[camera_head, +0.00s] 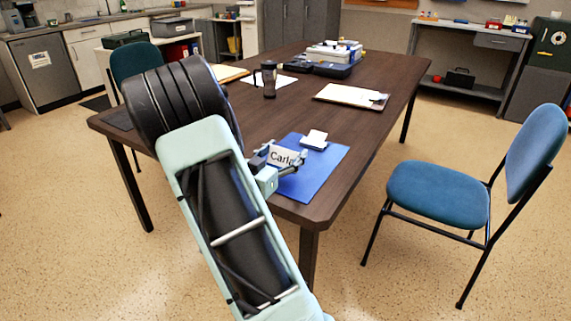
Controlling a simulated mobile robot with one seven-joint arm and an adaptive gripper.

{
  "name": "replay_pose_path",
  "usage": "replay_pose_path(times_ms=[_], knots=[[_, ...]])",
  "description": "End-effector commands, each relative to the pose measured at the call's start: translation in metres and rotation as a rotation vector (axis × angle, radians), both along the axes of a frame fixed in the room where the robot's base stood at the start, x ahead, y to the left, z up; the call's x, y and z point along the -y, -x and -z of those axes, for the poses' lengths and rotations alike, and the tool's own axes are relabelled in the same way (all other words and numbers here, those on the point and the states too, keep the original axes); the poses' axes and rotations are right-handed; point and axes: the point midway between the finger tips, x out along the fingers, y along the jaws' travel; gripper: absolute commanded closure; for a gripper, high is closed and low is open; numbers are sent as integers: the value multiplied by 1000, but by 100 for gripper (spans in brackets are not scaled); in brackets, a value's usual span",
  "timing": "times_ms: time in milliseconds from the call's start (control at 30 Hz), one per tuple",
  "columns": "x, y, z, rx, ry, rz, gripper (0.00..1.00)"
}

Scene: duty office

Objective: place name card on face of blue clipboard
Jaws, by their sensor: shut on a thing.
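The name card (282,156) is white with dark lettering that starts "Carl". My gripper (285,165) is shut on it at the near end of the table, and the arm hides part of the gripper. The blue clipboard (328,160) lies flat on the table near its front right corner, with a white clip (314,139) at its far edge. The card appears in front of or over the left part of the clipboard. I cannot tell whether it touches the clipboard's face.
The dark wooden table (230,118) also holds a brown clipboard with paper (350,95), a dark cup (269,79) and a case with white trays (334,55) farther back. A blue chair (438,190) stands to the right. The clipboard's right part is bare.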

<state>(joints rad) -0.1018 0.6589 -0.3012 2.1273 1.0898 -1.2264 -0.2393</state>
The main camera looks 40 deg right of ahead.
Motion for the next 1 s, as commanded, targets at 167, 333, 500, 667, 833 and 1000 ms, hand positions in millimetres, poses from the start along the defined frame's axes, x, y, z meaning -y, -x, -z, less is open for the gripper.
replay_pose_path(times_ms=[167,333,500,667,833,1000], knots=[[1,0,32,-3,-1,1,45],[1,0,31,0,0,1,45],[1,0,33,0,-1,1,45],[1,0,34,0,-1,1,22],[0,0,34,0,-1,1,15],[1,0,33,0,-1,1,15]])
